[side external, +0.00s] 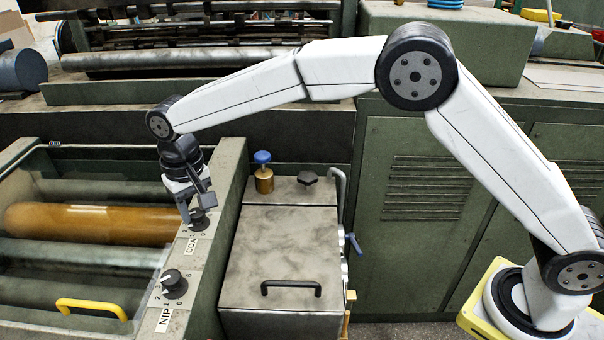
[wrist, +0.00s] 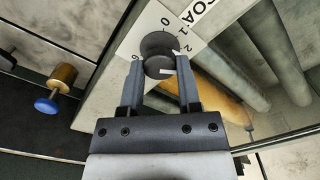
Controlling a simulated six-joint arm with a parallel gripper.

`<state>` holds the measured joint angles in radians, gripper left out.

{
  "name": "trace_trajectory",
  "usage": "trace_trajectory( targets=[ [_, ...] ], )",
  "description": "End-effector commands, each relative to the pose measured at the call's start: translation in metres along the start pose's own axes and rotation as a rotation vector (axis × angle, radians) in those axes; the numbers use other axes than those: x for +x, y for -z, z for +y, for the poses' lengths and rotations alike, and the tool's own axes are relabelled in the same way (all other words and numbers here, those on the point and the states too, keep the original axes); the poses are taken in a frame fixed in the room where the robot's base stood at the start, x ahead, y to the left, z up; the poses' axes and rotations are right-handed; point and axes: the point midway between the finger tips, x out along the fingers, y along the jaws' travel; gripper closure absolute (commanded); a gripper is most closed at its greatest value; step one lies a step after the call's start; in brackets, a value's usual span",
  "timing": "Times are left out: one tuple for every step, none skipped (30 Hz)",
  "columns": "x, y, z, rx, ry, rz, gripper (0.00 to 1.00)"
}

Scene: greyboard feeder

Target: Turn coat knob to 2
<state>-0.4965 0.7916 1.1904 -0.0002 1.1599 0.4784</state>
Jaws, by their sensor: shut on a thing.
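The coat knob (side external: 200,222) is a small dark knob on a pale numbered plate, with a partly hidden COAT label (side external: 191,246) beside it. My gripper (side external: 195,211) points down at it from above. In the wrist view my gripper (wrist: 157,64) has one finger on each side of the knob (wrist: 157,44) and is shut on it. Digits 0, 1 and 2 show around the dial. White marks show on the knob and near the right finger, but I cannot tell for sure which number the pointer faces.
The similar NIP knob (side external: 173,281) sits nearer on the same rail. An orange-brown roller (side external: 95,219) lies in the trough to the left. A brass post with a blue cap (side external: 263,172) and a grey lid with a black handle (side external: 291,288) are to the right.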

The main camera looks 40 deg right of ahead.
Motion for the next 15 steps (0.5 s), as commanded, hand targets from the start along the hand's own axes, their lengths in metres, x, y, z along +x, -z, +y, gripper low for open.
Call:
trace_trajectory(
  targets=[
    [-0.0007,0.0000,0.0001,-0.029,0.000,0.000,1.00],
    [-0.0007,0.0001,0.0001,-0.045,0.000,0.000,1.00],
    [-0.0008,0.0001,0.0000,-0.067,0.000,0.000,1.00],
    [-0.0008,0.0001,0.0000,-0.081,0.000,0.000,1.00],
    [-0.0008,0.0001,0.0000,-0.094,0.000,0.000,1.00],
    [-0.0008,0.0001,0.0000,-0.110,0.000,0.000,1.00],
    [-0.0008,0.0001,0.0000,-0.120,0.001,0.000,1.00],
    [-0.0008,0.0001,0.0000,-0.128,0.001,0.000,1.00],
    [-0.0008,0.0001,-0.0001,-0.137,0.001,0.000,1.00],
    [-0.0008,0.0001,-0.0001,-0.144,0.001,0.000,1.00],
    [-0.0009,0.0001,-0.0001,-0.148,0.001,0.000,1.00],
    [-0.0009,0.0001,-0.0001,-0.152,0.001,0.000,1.00],
    [-0.0009,0.0001,-0.0001,-0.154,0.001,0.000,1.00],
    [-0.0009,0.0001,-0.0001,-0.156,0.001,0.000,1.00],
    [-0.0009,0.0001,-0.0001,-0.157,0.001,0.000,1.00]
  ],
)
